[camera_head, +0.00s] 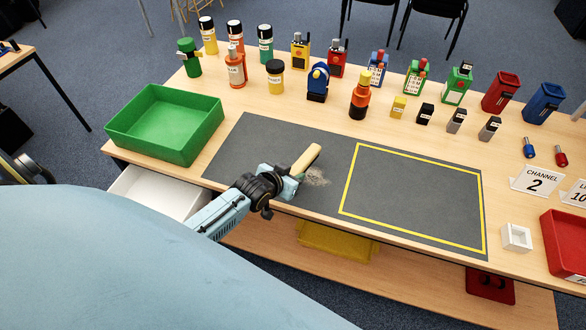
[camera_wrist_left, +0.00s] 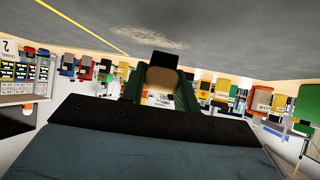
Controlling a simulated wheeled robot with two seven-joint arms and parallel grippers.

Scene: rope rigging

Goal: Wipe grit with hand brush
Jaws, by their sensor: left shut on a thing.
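The hand brush (camera_head: 305,159) has a pale wooden body and is over the dark grey mat (camera_head: 240,150). My left gripper (camera_head: 291,179) is shut on it from the front side. The brush's end also shows between the fingers in the left wrist view (camera_wrist_left: 162,76). A patch of beige grit (camera_head: 318,177) lies on the mat just right of the brush, left of the yellow outlined rectangle (camera_head: 349,184). The grit also shows in the left wrist view (camera_wrist_left: 124,41). I cannot tell whether the bristles touch the mat. My right gripper is not in view.
A green tray (camera_head: 209,137) stands left of the mat, above an open white drawer (camera_head: 140,192). Bottles, radios and small boxes line the back. A red bin (camera_head: 560,240), white block (camera_head: 516,237) and channel cards stand right. The outlined rectangle is clear.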

